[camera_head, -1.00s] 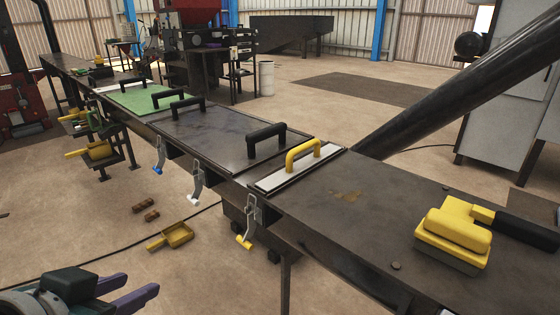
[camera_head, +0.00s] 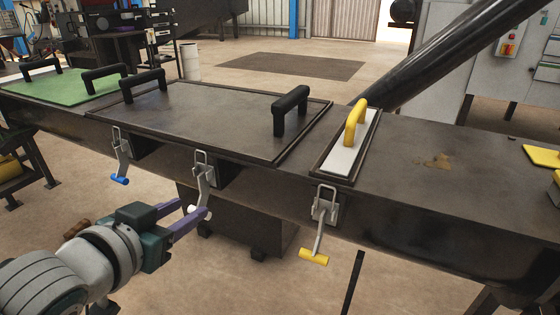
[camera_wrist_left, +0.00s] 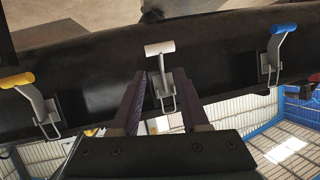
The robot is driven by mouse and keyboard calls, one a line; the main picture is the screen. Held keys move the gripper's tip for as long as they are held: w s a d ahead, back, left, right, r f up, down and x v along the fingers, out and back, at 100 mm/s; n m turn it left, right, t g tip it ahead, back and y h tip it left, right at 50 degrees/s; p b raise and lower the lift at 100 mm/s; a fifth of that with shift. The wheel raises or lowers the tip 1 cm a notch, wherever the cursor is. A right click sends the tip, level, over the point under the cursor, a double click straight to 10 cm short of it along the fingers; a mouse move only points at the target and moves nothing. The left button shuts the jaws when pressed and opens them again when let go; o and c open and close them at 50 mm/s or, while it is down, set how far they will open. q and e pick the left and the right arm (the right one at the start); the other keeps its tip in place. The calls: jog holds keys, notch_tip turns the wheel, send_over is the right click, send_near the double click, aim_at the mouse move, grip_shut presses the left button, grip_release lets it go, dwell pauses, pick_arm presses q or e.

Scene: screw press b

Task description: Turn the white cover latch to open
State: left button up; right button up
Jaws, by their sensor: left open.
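The white cover latch (camera_head: 205,175) hangs on the front side of the long dark machine, its white grip (camera_head: 196,212) pointing down. My left gripper (camera_head: 193,209) has purple fingers, is open, and is at the white latch's lower end. In the left wrist view, the white grip (camera_wrist_left: 159,48) shows just beyond the fingertips, and its lever (camera_wrist_left: 161,72) lines up with the gap between the fingers (camera_wrist_left: 161,78). I cannot tell whether a finger touches it. My right gripper is out of view.
A blue-tipped latch (camera_head: 122,165) hangs to the left and a yellow-tipped latch (camera_head: 318,235) to the right. Open floor is in front.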

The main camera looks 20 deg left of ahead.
aim_at(202, 200)
pick_arm(q)
jog(key=b+x, duration=0.2)
jog(key=x, duration=0.4)
jog(key=shift+w+a+f, duration=0.1)
jog(key=shift+w+f, duration=0.05)
jog(key=shift+w, duration=0.3)
grip_shut()
dwell(1.0)
